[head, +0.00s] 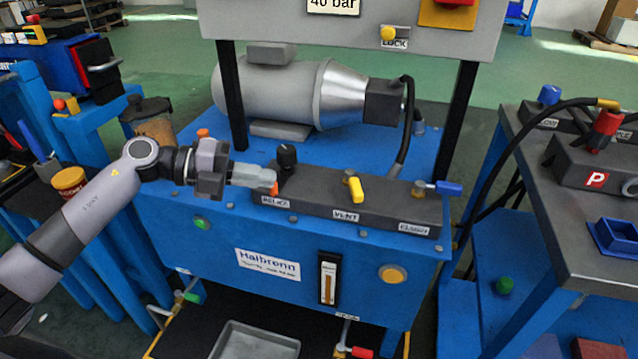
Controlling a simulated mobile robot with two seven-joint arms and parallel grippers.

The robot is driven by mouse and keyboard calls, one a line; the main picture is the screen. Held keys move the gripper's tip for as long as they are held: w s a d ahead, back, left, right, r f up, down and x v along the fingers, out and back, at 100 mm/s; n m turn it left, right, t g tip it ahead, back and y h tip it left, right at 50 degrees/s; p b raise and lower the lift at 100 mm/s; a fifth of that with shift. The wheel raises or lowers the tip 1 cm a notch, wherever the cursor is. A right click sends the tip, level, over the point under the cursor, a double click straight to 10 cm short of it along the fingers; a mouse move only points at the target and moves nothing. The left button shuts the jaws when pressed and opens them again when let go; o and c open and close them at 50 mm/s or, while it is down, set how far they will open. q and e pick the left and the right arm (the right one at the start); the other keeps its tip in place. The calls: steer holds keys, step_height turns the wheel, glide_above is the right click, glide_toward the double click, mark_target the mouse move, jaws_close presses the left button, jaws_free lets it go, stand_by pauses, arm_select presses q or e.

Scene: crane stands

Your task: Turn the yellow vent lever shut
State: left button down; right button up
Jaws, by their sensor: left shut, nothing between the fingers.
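The yellow vent lever (355,188) sits on the dark valve block (320,200), above the label VENT. My left gripper (272,185) is shut and empty at the left end of the block, near the black relief knob (287,155). A clear gap lies between its fingertips and the yellow lever. Whether the fingertips touch the block I cannot tell. My right gripper is not in view.
A blue-handled lever (447,188) sits at the block's right end. A grey motor (290,90) stands behind. Dark posts hold a panel (350,30) above, and a black hose (407,130) drops behind the block. A side table (560,200) stands right.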

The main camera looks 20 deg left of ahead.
arm_select(q)
steer(key=b, duration=0.2)
glide_toward(351, 189)
steer(key=x, duration=0.5)
steer(key=shift+w+d+f, duration=0.15)
steer(key=shift+d+f, duration=0.05)
steer(key=shift+f, duration=0.15)
steer(key=shift+w+d, duration=0.2)
steer(key=shift+d, duration=0.25)
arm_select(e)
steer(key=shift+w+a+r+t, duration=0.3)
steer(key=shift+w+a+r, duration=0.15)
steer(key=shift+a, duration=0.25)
arm_select(q)
steer(key=shift+r, duration=0.1)
